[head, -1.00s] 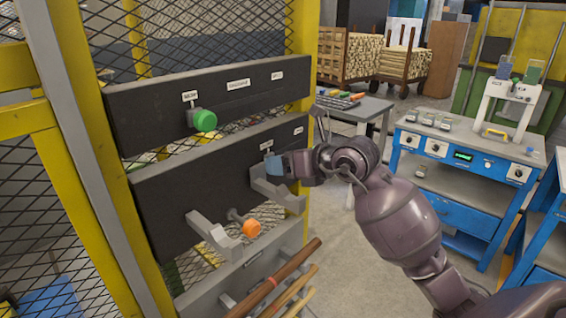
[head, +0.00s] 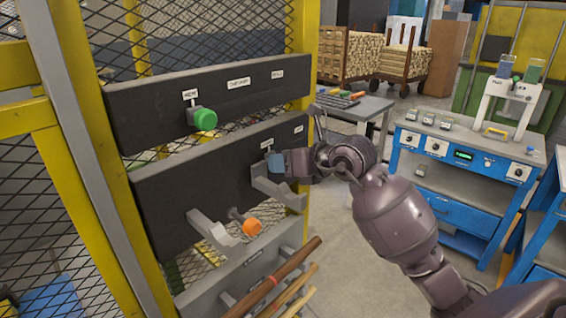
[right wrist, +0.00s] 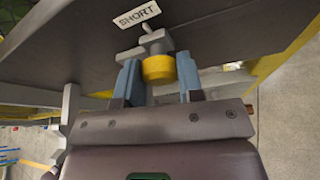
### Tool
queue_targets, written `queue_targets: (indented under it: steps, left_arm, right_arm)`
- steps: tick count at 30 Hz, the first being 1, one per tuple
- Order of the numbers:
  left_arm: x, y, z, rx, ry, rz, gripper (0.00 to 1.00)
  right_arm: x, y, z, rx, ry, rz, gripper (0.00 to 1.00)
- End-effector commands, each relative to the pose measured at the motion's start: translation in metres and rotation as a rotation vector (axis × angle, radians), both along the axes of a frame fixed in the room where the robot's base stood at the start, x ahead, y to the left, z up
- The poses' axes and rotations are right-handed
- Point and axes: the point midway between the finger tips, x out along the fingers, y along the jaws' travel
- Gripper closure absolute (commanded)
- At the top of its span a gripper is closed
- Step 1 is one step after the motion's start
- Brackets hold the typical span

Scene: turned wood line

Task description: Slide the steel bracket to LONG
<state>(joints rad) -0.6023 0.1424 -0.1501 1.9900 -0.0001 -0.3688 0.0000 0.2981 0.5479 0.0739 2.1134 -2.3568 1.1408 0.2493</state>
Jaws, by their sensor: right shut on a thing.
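My right gripper (head: 277,163) is at the lower dark board (head: 190,195), beside the right-hand grey steel bracket (head: 276,188). In the right wrist view its blue fingers (right wrist: 158,82) are shut on a yellow knob (right wrist: 158,69), with a grey pointer above it at the SHORT label (right wrist: 137,15). In the head view the knob is hidden by the fingers. A small label (head: 267,144) sits just above the fingers and another (head: 298,128) to its right; both are too small to read. My left gripper is not in view.
Another grey bracket (head: 213,229) and an orange knob (head: 251,227) stick out to the left. A green knob (head: 204,119) is on the upper board (head: 150,106). Wooden rods (head: 275,281) lie below. A blue workbench (head: 458,160) stands at right, with open floor between.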

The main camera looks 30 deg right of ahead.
Motion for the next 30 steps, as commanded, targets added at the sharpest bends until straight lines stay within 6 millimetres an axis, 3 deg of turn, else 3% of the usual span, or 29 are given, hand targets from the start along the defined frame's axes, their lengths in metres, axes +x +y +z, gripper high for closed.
queue_targets:
  steps: [15, 28, 29, 30]
  left_arm:
    - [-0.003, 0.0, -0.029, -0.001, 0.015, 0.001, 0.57]
    - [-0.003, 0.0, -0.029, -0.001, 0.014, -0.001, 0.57]
    - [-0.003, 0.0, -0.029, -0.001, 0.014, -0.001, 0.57]
    - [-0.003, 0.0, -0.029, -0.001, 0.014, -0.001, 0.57]
  right_arm:
    - [0.034, -0.096, -0.002, -0.003, 0.001, -0.003, 1.0]
    - [0.037, -0.108, 0.002, -0.002, -0.004, -0.005, 1.0]
    - [0.037, -0.108, 0.002, -0.002, -0.003, -0.006, 0.64]
    - [0.037, -0.108, 0.002, -0.002, -0.004, -0.006, 0.57]
